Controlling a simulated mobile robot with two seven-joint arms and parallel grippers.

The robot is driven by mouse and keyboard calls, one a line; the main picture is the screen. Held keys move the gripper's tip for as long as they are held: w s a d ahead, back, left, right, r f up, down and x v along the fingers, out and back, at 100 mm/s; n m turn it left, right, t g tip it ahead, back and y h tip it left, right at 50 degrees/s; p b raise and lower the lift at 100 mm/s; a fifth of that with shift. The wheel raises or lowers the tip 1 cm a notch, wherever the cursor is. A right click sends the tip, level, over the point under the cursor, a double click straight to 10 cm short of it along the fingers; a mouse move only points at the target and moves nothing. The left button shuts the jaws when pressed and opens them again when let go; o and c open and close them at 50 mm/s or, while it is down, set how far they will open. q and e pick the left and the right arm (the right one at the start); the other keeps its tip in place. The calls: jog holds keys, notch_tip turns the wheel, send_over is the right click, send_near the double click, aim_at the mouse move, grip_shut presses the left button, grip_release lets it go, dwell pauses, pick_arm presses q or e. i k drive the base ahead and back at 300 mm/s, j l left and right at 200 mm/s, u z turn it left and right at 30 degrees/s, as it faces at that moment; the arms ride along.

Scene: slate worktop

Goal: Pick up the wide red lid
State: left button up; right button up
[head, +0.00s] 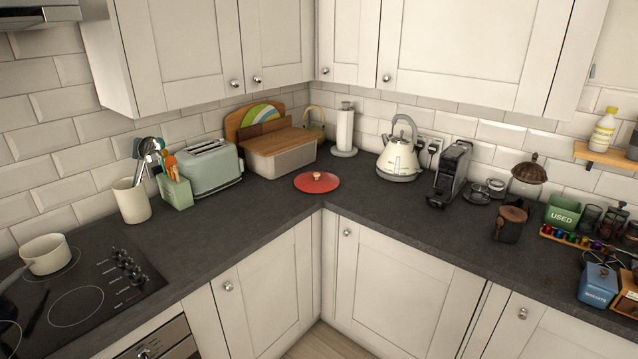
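The wide red lid (317,182) lies flat on the slate worktop (265,210), close to the inner corner of the counter. It is round, with a small light-coloured knob at its centre. It sits in front of the bread bin and its top is not covered by anything. Neither my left gripper nor my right gripper shows in the head view.
A bread bin (283,158) stands behind the lid, with a paper towel roll (344,130) and a cream kettle (399,160) to the right. A green toaster (205,170) is left. A hob (85,290) with a pot (45,255) is front left. Worktop around the lid's front is clear.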

aim_at(313, 181)
jog(key=i+u, duration=0.1)
jog(key=u, duration=0.25)
jog(key=i+l+u, duration=0.1)
jog(key=u, duration=0.25)
jog(key=i+u, duration=0.1)
jog(key=u, duration=0.2)
jog(key=i+l+u, duration=0.3)
jog(key=l, duration=0.35)
jog(key=i+l+u, duration=0.2)
jog(key=i+l, duration=0.1)
jog(key=l, duration=0.05)
